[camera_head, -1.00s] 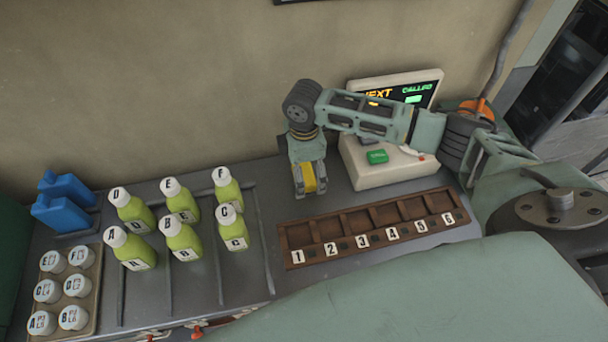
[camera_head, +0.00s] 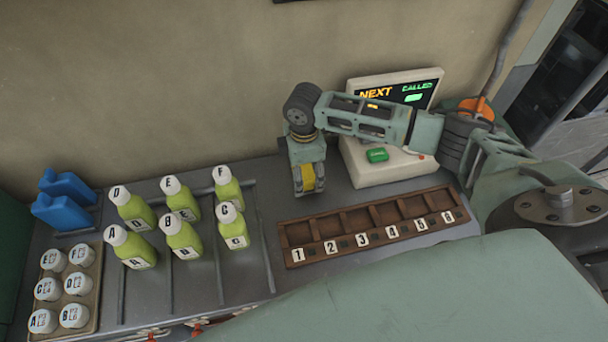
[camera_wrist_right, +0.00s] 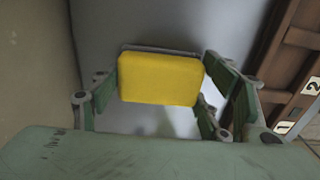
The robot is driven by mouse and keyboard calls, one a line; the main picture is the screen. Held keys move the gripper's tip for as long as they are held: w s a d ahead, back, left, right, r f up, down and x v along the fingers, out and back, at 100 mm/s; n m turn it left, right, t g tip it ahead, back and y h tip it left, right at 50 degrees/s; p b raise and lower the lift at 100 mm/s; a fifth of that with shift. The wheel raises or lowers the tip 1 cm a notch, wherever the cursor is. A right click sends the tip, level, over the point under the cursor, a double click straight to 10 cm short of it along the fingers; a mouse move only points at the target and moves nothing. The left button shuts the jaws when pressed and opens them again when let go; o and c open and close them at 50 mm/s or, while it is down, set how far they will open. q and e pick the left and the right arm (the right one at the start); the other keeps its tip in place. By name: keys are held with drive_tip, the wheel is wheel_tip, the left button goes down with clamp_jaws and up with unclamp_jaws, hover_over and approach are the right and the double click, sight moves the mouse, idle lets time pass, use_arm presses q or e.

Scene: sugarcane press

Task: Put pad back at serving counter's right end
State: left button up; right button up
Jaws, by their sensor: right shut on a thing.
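A yellow pad (camera_wrist_right: 160,79) is between the fingers of my right gripper (camera_wrist_right: 160,90) in the right wrist view. In the head view my right gripper (camera_head: 309,184) points down over the grey serving counter (camera_head: 240,300), behind the left end of the numbered wooden rack, and the pad (camera_head: 308,178) shows as a small yellow patch between its fingers. The gripper is shut on the pad. I cannot tell whether the pad touches the counter. My left gripper is not in view.
The wooden rack (camera_head: 347,240) with slots numbered 1 to 6 lies in front of the gripper. A display unit (camera_head: 375,170) with a green button stands to its right. Several green bottles (camera_head: 183,240), white-lidded cups (camera_head: 75,285) and blue packs (camera_head: 62,205) are to the left.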

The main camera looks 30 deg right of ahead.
sight(308, 172)
drive_tip(key=shift+r, duration=0.45)
drive_tip(key=r, duration=0.2)
drive_tip(key=d+r+b, duration=0.1)
drive_tip(key=shift+s+r, duration=0.3)
drive_tip(key=shift+r, duration=0.05)
drive_tip(key=s+d+r+b, duration=0.1)
drive_tip(key=s+d+r, duration=0.5)
drive_tip(key=s+d, duration=0.15)
drive_tip(key=s+a+r+m, duration=0.2)
drive_tip(key=a+r+m, duration=0.2)
drive_tip(key=a+m, duration=0.3)
drive_tip(key=s+a+r+m, duration=0.2)
drive_tip(key=a+r+m, duration=0.2)
drive_tip(key=a+m, duration=0.3)
drive_tip(key=shift+s+m, duration=0.2)
drive_tip(key=shift+m, duration=0.4)
drive_tip(key=shift+d+f, duration=0.1)
